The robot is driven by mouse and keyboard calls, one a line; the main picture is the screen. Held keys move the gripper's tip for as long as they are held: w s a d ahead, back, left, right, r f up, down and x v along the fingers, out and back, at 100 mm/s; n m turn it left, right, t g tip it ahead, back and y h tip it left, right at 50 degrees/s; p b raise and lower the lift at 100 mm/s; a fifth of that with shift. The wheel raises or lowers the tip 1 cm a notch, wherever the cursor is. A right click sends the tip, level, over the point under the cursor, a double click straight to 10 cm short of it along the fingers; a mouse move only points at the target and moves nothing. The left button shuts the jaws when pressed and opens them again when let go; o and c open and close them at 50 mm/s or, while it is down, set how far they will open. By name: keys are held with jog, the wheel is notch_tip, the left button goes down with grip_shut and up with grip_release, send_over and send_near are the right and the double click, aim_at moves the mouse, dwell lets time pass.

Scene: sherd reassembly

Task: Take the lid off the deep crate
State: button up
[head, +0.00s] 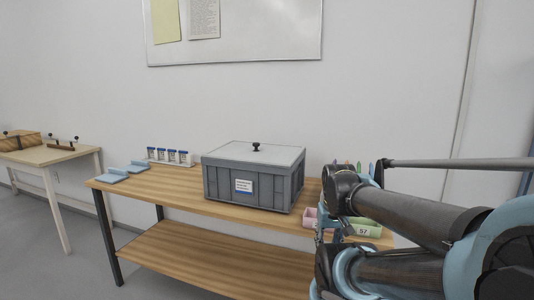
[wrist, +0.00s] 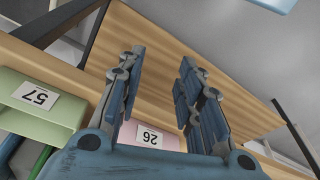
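The deep crate (head: 275,193) is a grey ribbed box with a white label, standing on the wooden table in the head view. Its flat light-grey lid (head: 236,151) lies on top, with a small black knob (head: 256,146) standing up from its middle. My gripper (wrist: 161,60) shows in the wrist view with its two blue fingers apart and nothing between them. It points down over the table edge, beside the numbered trays. My arm is to the right of the crate in the head view, apart from it. The crate is not visible in the wrist view.
A green tray marked 57 (wrist: 52,118) and a pink tray marked 26 (wrist: 170,131) lie close to my gripper. Several small jars (head: 170,156) and blue blocks (head: 117,176) are left of the crate. The wooden table (head: 160,188) has a lower shelf (head: 210,256). Space above the lid is clear.

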jog(key=shift+o, duration=0.3)
jog(key=shift+w, duration=0.1)
jog(key=o, duration=0.4)
jog(key=shift+s+r, duration=0.2)
jog(key=shift+c, duration=0.2)
jog(key=w+a+r+n+y, duration=0.1)
jog(key=w+a+r+n, duration=0.2)
jog(key=w+r, duration=0.7)
jog(key=w+a+r+n+y, duration=0.1)
jog(key=w+a+r+n, duration=0.25)
jog(key=w+r, duration=0.7)
jog(key=w+a+r+n+y, duration=0.1)
jog(key=w+a+r+n, duration=0.35)
jog(key=w+r, duration=0.45)
jog(key=w+a+r+n+y, duration=0.1)
jog(key=w+a+r+n, duration=0.2)
jog(key=w+a+r, duration=0.45)
send_near(256, 149)
jog(key=shift+w+a+f+g, duration=0.1)
jog(key=shift+w+g, duration=0.05)
jog(key=shift+w, duration=0.4)
jog(key=shift+w+a+f+g, duration=0.1)
jog(key=shift+w+a+g, duration=0.05)
jog(key=shift+w, duration=0.45)
jog(key=shift+s+x, duration=0.15)
jog(key=shift+x, duration=1.3)
jog(key=shift+s+x, duration=0.1)
jog(key=shift+x, duration=1.35)
